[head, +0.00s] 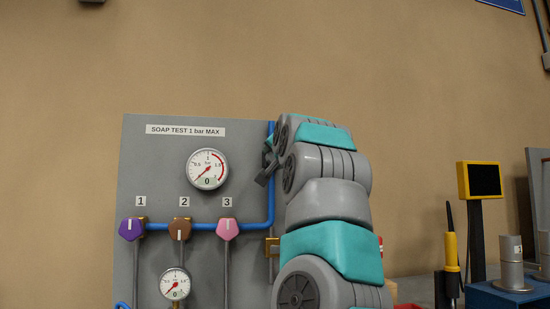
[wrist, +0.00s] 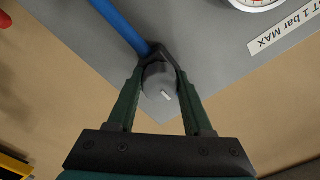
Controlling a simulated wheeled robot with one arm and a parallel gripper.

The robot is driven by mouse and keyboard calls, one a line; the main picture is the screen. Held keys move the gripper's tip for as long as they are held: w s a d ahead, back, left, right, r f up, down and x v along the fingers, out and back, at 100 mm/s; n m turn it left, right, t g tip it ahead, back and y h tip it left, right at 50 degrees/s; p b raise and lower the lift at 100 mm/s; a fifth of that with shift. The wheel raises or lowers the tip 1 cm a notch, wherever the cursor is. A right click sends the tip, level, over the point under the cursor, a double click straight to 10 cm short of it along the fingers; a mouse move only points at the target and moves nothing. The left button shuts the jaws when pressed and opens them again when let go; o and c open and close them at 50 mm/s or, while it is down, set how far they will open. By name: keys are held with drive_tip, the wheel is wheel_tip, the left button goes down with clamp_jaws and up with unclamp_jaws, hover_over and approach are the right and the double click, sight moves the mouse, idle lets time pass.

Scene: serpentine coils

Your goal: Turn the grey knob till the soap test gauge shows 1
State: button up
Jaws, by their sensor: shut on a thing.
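The grey knob (wrist: 159,80) shows between my fingers in the wrist view, with a white mark on its face. My gripper (wrist: 160,72) is shut on it, one finger on each side. In the head view my gripper (head: 266,168) is at the panel's right edge and the knob is hidden there. The soap test gauge (head: 207,169) is a round white dial under the label "SOAP TEST 1 bar MAX". Its needle points lower left and its small window reads 0. Only the gauge's edge (wrist: 258,3) shows in the wrist view.
A yellow-framed screen (head: 480,180) stands at right.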

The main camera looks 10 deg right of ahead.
clamp_jaws()
drive_tip(key=shift+d+m, duration=0.1)
drive_tip(key=shift+m, duration=1.5)
drive_tip(key=m, duration=0.3)
